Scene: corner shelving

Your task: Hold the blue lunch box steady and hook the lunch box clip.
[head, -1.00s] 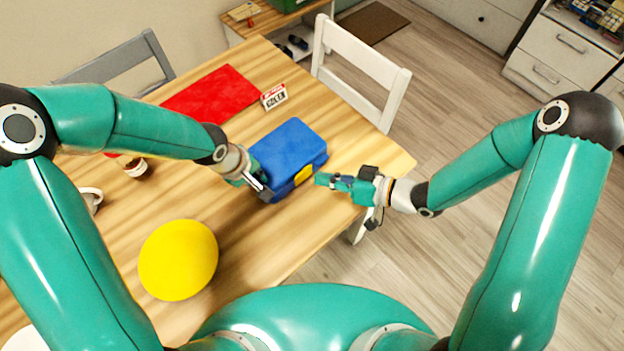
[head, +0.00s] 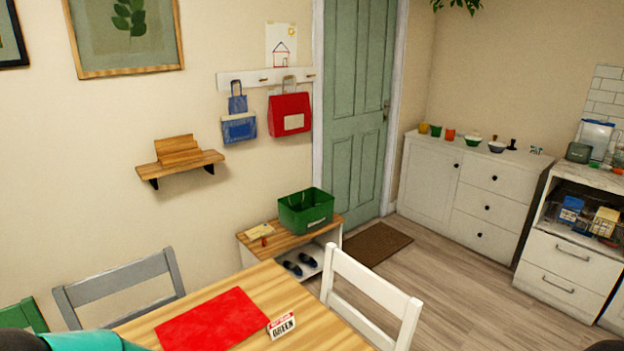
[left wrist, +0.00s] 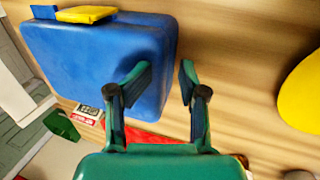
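The blue lunch box (left wrist: 85,55) fills the upper left of the left wrist view. Its yellow clip (left wrist: 88,14) shows at the top edge, beside a small blue piece. My left gripper (left wrist: 165,80) has its fingers apart. One finger overlaps the box near its right edge and the other is just beyond that edge. I cannot tell whether either finger touches the box.
In the head view the table holds a red mat (head: 213,320) and a small sign (head: 282,325). A white chair (head: 370,290) and a grey chair (head: 122,290) stand at the table. A yellow round item (left wrist: 302,88) lies right of the gripper in the left wrist view.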

